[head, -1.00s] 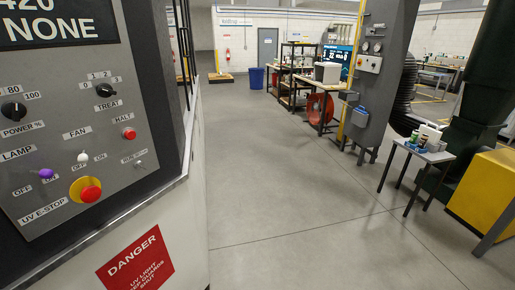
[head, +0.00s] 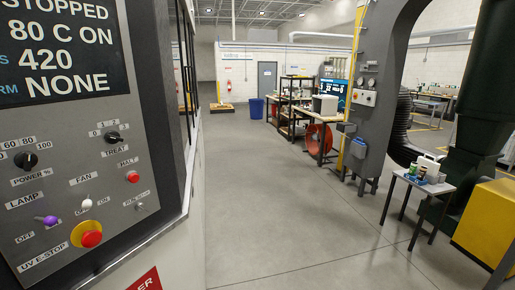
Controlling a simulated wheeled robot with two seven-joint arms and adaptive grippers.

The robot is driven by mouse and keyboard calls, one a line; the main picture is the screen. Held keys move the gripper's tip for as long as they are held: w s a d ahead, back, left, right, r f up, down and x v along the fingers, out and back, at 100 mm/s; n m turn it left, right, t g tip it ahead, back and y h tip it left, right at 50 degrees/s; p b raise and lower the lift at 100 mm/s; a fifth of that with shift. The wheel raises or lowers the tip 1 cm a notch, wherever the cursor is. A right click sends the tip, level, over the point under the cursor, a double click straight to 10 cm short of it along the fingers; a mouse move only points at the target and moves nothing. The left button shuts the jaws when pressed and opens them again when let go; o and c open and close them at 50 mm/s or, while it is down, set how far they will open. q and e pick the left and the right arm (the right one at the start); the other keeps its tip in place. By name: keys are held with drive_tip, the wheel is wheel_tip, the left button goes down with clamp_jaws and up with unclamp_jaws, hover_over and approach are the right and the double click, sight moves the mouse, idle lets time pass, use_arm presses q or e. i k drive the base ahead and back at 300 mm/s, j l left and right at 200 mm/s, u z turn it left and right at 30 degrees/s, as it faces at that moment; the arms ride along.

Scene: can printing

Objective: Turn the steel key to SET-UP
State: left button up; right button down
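A grey control panel (head: 60,180) fills the left side of the head view. A small steel-coloured switch (head: 140,206), which looks like the key, sits at the panel's lower right, below the red HALT button (head: 105,181). The label beside it is too small to read surely, and I cannot tell which way the key points. Neither of my grippers is in view.
Around the key are the TREAT knob (head: 112,137), POWER knob (head: 26,160), purple LAMP switch (head: 49,219), white FAN switch (head: 87,204) and red UV E-STOP (head: 91,238). The floor (head: 270,200) right of the machine is clear. A small table (head: 410,180) stands at right.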

sight(140, 206)
drive_tip(key=u, duration=1.35)
